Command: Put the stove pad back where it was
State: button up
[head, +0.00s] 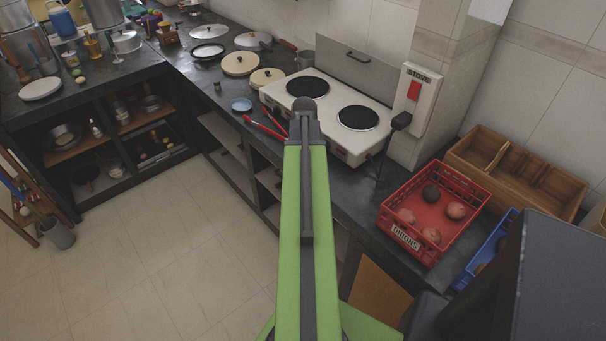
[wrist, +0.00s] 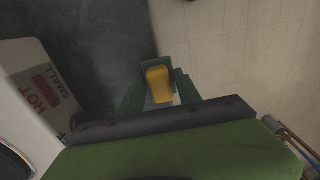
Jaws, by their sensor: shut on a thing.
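My gripper (wrist: 158,84) is shut on a small yellow pad, which I take to be the stove pad (wrist: 158,86). The pad sits between the green fingers in the wrist view. Behind it are the dark counter on the left and the pale tiled floor on the right. I cannot tell how high it is held. In the head view my green arm hides the gripper and pad. The white stove (head: 340,122) with two dark hotplates stands on the counter; its labelled side (wrist: 40,95) shows at left in the wrist view.
Red-handled tongs (head: 265,127) and a blue dish (head: 242,105) lie left of the stove. Several lidded pots (head: 240,64) stand behind them. A red onion crate (head: 428,208) and a wooden box (head: 515,172) are to the right. Dark counter (wrist: 100,40) shows beside the stove.

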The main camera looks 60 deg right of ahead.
jog(key=shift+f, duration=0.2)
jog(key=o, duration=1.2)
jog(key=shift+r, duration=0.1)
notch_tip(320, 180, up, 12)
jog(key=p, duration=1.2)
jog(key=shift+r, duration=0.1)
